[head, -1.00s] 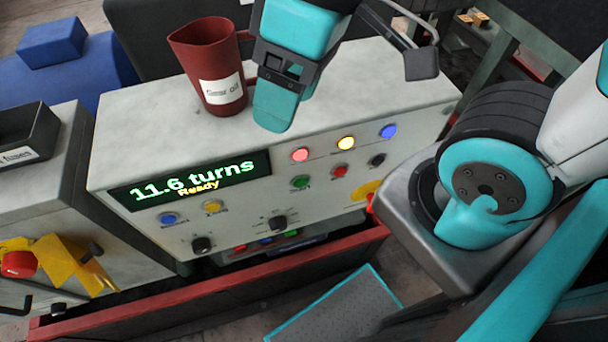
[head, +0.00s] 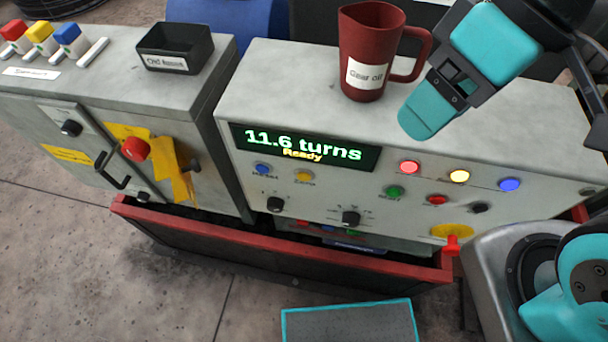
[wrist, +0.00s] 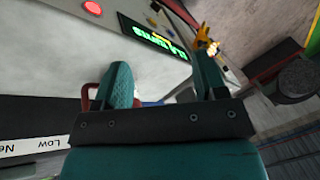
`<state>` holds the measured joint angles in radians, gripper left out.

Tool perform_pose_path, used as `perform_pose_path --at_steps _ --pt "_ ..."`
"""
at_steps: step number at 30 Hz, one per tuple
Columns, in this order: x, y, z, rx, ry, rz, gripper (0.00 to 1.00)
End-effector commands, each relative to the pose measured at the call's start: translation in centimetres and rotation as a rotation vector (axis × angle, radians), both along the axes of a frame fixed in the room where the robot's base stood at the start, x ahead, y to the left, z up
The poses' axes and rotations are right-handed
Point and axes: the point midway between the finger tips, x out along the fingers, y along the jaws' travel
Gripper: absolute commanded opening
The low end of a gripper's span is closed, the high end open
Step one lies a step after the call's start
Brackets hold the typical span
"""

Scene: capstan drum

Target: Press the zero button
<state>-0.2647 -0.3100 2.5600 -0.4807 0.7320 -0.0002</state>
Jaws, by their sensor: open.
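The grey control cabinet has a green display (head: 305,148) reading "11.6 turns" and "Ready". Below it are a blue button (head: 261,169) and a yellow button (head: 303,176). Their small labels are too blurred to read, so I cannot tell for sure which is zero. My gripper (head: 425,115) is in the air in front of the cabinet's top, right of the display and apart from both buttons. In the wrist view my gripper (wrist: 163,85) is open, with nothing between its two teal fingers. The display (wrist: 155,38) shows beyond them, upside down.
A dark red jug (head: 368,75) stands on the cabinet top close to my gripper. Red, yellow and blue lamps (head: 459,176) and several more controls are right of the display. A red-edged trough (head: 270,245) runs below. A second cabinet (head: 110,85) stands left.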

Motion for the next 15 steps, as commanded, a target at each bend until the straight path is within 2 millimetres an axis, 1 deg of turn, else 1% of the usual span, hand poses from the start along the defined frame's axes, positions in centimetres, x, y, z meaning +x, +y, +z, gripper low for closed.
perform_pose_path --at_steps 5,6,8,9,11,12,14,15 --pt "0.0 0.0 0.0 0.0 0.0 0.0 0.65" --pt "0.0 0.0 0.0 0.0 0.0 0.0 0.63" --pt "0.0 0.0 0.0 0.0 0.0 0.0 0.49" --pt "0.0 0.0 0.0 0.0 0.0 0.0 0.4" --pt "0.0 0.0 0.0 0.0 0.0 0.0 0.26" --pt "0.0 0.0 0.0 0.0 0.0 0.0 0.17" --pt "0.0 0.0 0.0 0.0 0.0 0.0 0.03" --pt "0.0 0.0 0.0 0.0 0.0 0.0 0.0"
